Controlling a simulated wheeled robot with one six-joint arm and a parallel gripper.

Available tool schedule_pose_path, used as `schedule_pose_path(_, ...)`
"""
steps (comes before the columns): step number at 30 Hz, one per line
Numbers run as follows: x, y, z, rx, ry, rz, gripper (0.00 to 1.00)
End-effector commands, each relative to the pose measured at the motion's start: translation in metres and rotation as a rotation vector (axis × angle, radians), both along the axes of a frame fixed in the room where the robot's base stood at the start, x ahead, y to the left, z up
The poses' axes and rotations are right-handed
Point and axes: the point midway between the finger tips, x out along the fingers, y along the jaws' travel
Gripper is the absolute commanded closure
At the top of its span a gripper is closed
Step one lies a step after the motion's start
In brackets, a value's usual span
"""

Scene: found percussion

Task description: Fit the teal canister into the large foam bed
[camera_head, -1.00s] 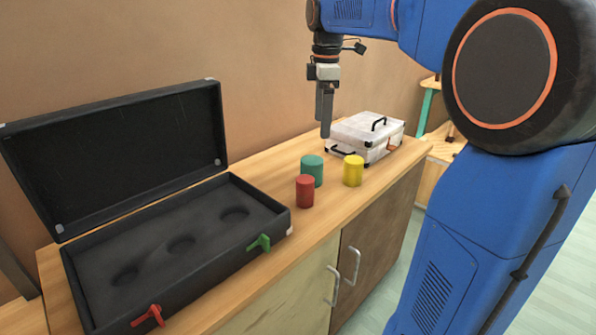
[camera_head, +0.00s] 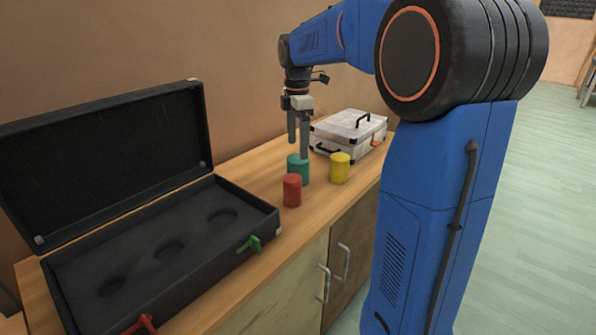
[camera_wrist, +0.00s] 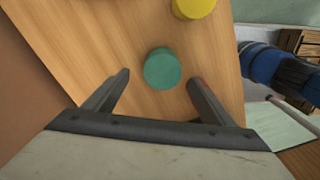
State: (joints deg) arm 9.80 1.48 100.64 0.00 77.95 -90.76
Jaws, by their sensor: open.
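The teal canister (camera_head: 297,168) stands upright on the wooden counter, behind the red canister and left of the yellow one. My gripper (camera_head: 298,150) is open, pointing down with its fingertips near the teal canister's top. In the wrist view the teal canister (camera_wrist: 163,69) shows ahead of the gap between the two spread fingers (camera_wrist: 160,85); nothing is held. The black case (camera_head: 160,255) lies open at left, its foam insert holding three round beds, all empty. The large foam bed seems to be the one farthest right (camera_head: 222,217), though sizes are hard to compare.
A red canister (camera_head: 292,191) and a yellow canister (camera_head: 340,168) stand close to the teal one. A white case (camera_head: 350,131) lies shut behind them. The black case's raised lid (camera_head: 110,165) stands at the back. Green (camera_head: 250,244) and red latches are on its front.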

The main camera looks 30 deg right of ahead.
Motion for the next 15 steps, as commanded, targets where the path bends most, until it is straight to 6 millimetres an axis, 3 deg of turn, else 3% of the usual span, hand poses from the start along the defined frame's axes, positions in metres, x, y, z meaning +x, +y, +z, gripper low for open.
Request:
schedule_pose_path(10, -0.001, 0.0, -0.026, 0.0, 0.0, 0.0, 0.23)
schedule_pose_path(15, -0.005, 0.0, -0.049, 0.0, 0.002, -0.001, 0.23)
